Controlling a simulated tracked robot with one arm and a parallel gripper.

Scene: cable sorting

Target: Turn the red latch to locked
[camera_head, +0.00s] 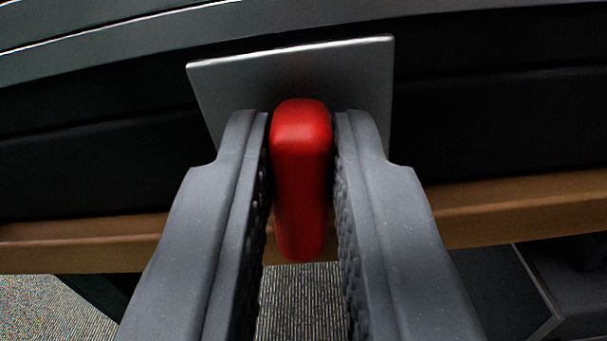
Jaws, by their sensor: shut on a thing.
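The red latch (301,180) is a rounded red handle in the middle of the view. It hangs nearly straight up and down in the picture, in front of a grey metal plate (350,75). My gripper (302,135) has one finger on each side of the latch and is shut on it. The fingers' ridged inner pads face the latch. The latch's lower end shows between the fingers. Its pivot is hidden behind it.
The plate sits on a dark panel (90,140) with a grey edge above. A brown wooden edge (510,205) runs across below the panel. Under it are a patterned floor (45,305) and a dark box-like thing (500,290) at lower right.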

